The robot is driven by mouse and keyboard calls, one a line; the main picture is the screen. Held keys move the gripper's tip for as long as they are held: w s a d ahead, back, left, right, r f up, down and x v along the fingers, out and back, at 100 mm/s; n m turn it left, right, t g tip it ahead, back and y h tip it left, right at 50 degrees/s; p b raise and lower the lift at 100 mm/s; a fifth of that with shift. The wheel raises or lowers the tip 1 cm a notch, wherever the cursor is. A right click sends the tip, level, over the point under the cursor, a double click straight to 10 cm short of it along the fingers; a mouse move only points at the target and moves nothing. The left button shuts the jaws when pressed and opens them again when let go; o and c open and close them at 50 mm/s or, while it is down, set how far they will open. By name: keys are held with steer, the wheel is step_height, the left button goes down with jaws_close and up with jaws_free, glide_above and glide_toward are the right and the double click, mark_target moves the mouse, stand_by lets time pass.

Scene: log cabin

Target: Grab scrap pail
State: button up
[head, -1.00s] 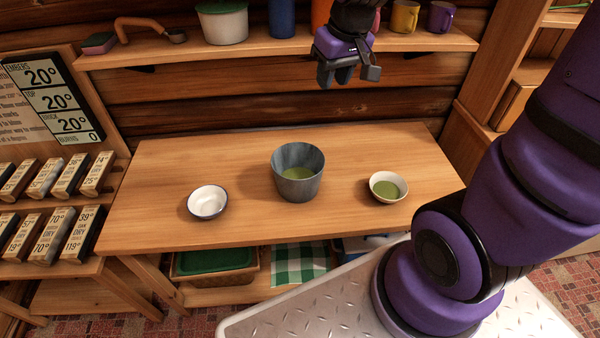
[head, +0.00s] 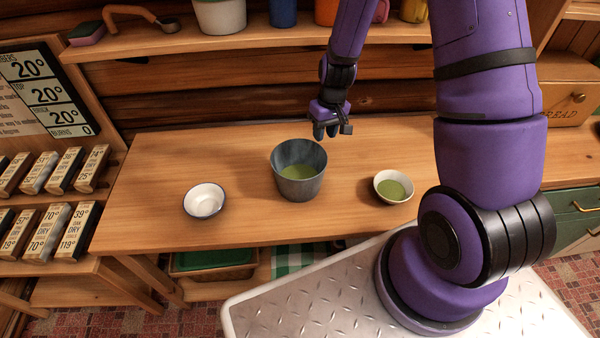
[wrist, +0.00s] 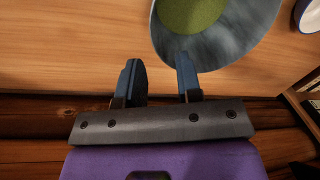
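The scrap pail (head: 299,172) is a grey-blue bucket with green contents, standing upright in the middle of the wooden table. In the wrist view the pail (wrist: 222,38) shows from above at the top, its green contents (wrist: 190,12) partly cut off. My gripper (head: 325,132) is just behind and to the right of the pail's rim in the head view. In the wrist view its two fingers (wrist: 158,78) are spread with nothing between them. The right finger overlaps the pail's near edge; I cannot tell whether it touches.
A white bowl (head: 204,201) stands left of the pail, and a bowl with green contents (head: 393,187) stands to the right. The wooden table (head: 150,172) is otherwise clear. A shelf (head: 270,38) with cups and pots runs above the back of the table.

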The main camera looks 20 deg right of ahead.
glide_above(319, 160)
steer(key=f, duration=0.5)
steer(key=shift+s+d+f, duration=0.1)
steer(key=shift+d+f, duration=0.1)
steer(key=shift+f, duration=0.1)
steer(key=shift+w+a+f, duration=0.1)
steer(key=shift+w+f, duration=0.05)
steer(key=shift+f, duration=1.15)
steer(key=shift+w+f, duration=0.1)
steer(key=shift+f, duration=1.2)
jaws_close()
